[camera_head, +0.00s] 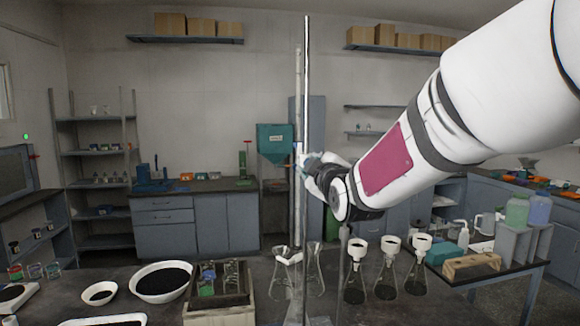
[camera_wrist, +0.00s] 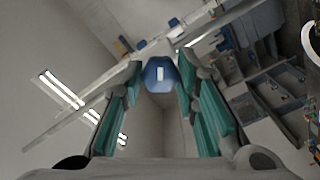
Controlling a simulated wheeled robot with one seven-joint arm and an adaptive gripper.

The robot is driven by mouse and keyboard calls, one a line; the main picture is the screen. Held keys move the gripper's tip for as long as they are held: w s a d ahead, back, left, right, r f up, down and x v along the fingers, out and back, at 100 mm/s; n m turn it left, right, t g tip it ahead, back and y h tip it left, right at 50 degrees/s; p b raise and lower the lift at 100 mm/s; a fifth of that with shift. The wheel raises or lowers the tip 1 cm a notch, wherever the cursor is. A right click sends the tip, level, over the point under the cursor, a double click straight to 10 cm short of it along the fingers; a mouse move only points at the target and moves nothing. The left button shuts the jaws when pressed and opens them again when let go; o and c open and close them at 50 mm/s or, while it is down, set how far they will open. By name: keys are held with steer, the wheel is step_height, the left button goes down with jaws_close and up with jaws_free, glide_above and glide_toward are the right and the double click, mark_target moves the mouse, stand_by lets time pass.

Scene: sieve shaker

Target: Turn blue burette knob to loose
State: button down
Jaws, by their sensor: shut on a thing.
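The burette (camera_head: 297,90) is a tall thin upright tube beside a metal stand rod (camera_head: 307,60) in the head view. In the wrist view the blue burette knob (camera_wrist: 160,76) sits between the teal-padded fingertips of my gripper (camera_wrist: 160,72), with a small white mark on its face. The fingers are shut on the knob from both sides. In the head view my gripper (camera_head: 313,163) reaches in from the right to the burette at mid-height. The knob is hidden there by the gripper. Whether the knob is tight or loose cannot be told.
Glass flasks (camera_head: 280,270) stand at the burette's foot. Several flasks with white funnels (camera_head: 391,243) stand to the right on the dark bench. A bowl of black grains (camera_head: 163,281) and a wooden box (camera_head: 220,311) are at the left. Air around the burette is mostly clear.

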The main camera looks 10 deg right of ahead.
steer(key=n, duration=0.6)
steer(key=shift+n+p, duration=0.35)
steer(key=shift+n, duration=0.05)
steer(key=shift+f, duration=0.1)
stand_by(0.3)
steer(key=c, duration=1.2)
jaws_free()
steer(key=s, duration=1.2)
